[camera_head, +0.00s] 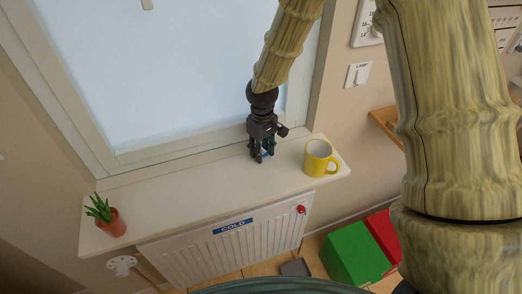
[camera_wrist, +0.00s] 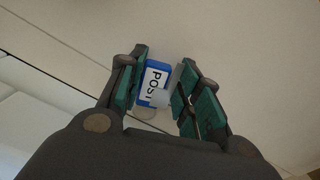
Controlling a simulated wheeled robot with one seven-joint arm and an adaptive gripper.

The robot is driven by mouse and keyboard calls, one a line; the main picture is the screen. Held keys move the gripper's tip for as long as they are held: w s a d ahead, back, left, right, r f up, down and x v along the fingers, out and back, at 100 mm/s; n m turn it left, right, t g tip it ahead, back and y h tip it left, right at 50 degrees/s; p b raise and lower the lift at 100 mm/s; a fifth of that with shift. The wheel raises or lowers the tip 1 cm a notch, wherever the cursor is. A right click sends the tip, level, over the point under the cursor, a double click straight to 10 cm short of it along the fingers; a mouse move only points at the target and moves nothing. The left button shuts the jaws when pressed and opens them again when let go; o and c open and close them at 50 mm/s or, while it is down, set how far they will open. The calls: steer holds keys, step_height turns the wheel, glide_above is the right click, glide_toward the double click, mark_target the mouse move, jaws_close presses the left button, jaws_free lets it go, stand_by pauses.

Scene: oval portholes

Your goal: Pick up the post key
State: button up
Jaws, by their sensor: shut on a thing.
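The post key (camera_wrist: 154,78) shows in the wrist view as a blue tag with a white label reading "POST". It lies between the two green-padded fingers of my gripper (camera_wrist: 162,95), and part of it is hidden by the fingers. In the head view my gripper (camera_head: 262,154) points down at the white windowsill (camera_head: 200,187), left of the yellow mug. A bit of blue shows at its fingertips. My gripper is shut on the post key. I cannot tell whether the key still touches the sill.
A yellow mug (camera_head: 318,158) stands close to the right of my gripper. A potted plant (camera_head: 106,216) stands at the sill's left end. The window is behind. A radiator (camera_head: 225,252) labelled "COLD" is below. Green (camera_head: 352,256) and red boxes stand on the floor at the right.

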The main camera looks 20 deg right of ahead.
steer(key=shift+s+r+b, duration=0.3)
steer(key=shift+r+b, duration=0.05)
steer(key=shift+b, duration=0.2)
step_height(320, 180, up, 6)
steer(key=b, duration=0.2)
steer(key=shift+f+b, duration=0.1)
steer(key=shift+b, duration=0.2)
steer(key=s+b, duration=0.6)
steer(key=s, duration=1.3)
steer(key=shift+s+d, duration=0.15)
steer(key=shift+d, duration=0.2)
steer(key=shift+d, duration=0.1)
